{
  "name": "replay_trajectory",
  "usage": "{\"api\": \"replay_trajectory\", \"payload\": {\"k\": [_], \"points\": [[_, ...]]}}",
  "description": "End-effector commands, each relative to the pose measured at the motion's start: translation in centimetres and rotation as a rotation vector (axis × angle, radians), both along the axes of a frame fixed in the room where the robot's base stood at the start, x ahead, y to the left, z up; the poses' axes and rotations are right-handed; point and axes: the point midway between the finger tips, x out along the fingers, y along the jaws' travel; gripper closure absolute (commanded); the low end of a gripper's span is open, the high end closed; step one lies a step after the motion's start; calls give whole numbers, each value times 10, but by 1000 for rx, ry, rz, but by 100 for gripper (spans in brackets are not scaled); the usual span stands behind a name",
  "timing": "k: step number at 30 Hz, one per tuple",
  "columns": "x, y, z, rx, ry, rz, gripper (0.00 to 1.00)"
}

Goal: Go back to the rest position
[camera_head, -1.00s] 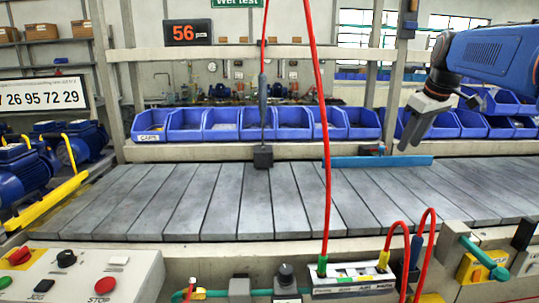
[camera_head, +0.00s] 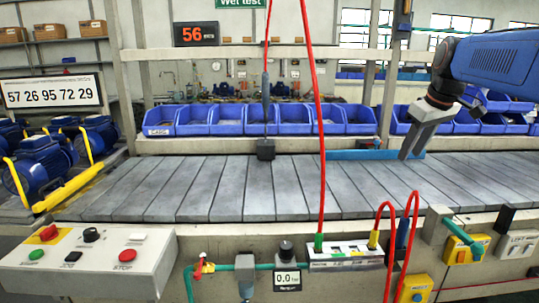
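My gripper (camera_head: 408,155) is at the right, at the end of my blue arm, pointing down over the conveyor's far edge. Its grey fingers show side-on with a narrow gap between them, and I see nothing held in it. A flat blue bar (camera_head: 350,155) lies along the far edge of the slatted conveyor (camera_head: 230,190). Its right end is partly behind the fingers, and I cannot tell if they touch.
A control box (camera_head: 85,262) with buttons stands at the front left. Blue pumps (camera_head: 38,168) are at the left. Blue bins (camera_head: 228,120) line the back shelf.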

Motion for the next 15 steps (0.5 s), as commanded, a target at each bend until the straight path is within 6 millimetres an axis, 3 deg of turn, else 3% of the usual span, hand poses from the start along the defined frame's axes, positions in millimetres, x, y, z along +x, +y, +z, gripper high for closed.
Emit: {"api": "replay_trajectory", "payload": {"k": [8, 15], "points": [[-44, 25, -24, 14, 3, -51, 65], [-114, 56, -70, 38, 5, -132, 65]]}}
